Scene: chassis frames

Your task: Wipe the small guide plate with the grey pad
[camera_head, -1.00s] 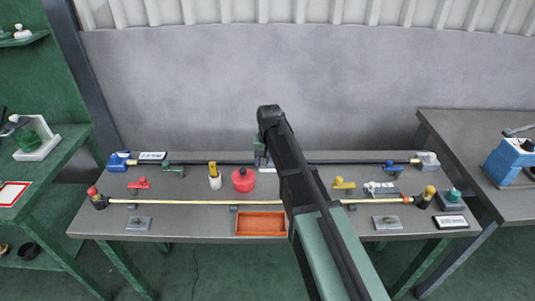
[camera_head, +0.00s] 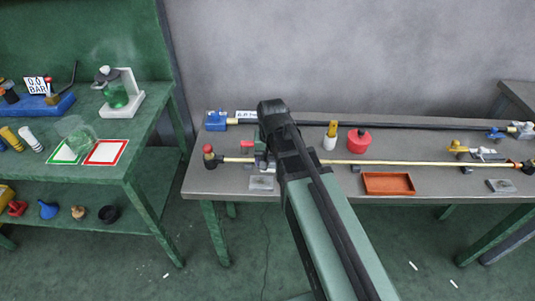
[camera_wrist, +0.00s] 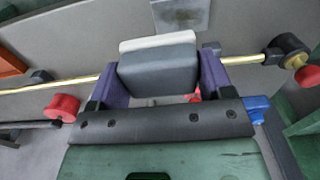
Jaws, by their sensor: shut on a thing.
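My gripper (camera_wrist: 158,62) is shut on the grey pad (camera_wrist: 158,72), a dark grey block with a pale layer along its far side, between purple fingers in the wrist view. In the head view this plate (camera_head: 261,183) is at the front left of the table, just left of my arm. My arm mostly hides the gripper and pad in the head view.
A brass rod (camera_head: 400,163) and a dark rod (camera_head: 400,124) run along the table. An orange tray (camera_head: 388,183), red pot (camera_head: 359,140) and yellow-topped white holder (camera_head: 330,137) stand to the right. A green bench (camera_head: 120,160) with several items is at left.

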